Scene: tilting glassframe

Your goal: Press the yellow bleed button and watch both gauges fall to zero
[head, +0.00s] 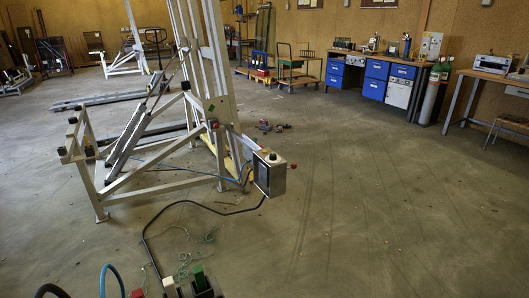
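The tilting frame (150,185) of pale grey beams stands left of centre, with tall uprights and a sloped beam. A grey metal box (278,180) with a dark front and a dark knob on top is at its right end. A black cable runs from this box to the bottom edge. At the bottom edge is a dark unit (207,293), cut off, with a green part (199,277) and a white block (168,282) beside it. I cannot make out a yellow bleed button or either gauge. Neither of my grippers shows.
Blue and dark hoses (112,275) rise at the bottom left. A tangled green cord (188,256) lies on the floor. Blue-drawered workbenches (375,80), a gas cylinder (432,98) and a cart (298,68) stand at the back. The floor at right centre is clear.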

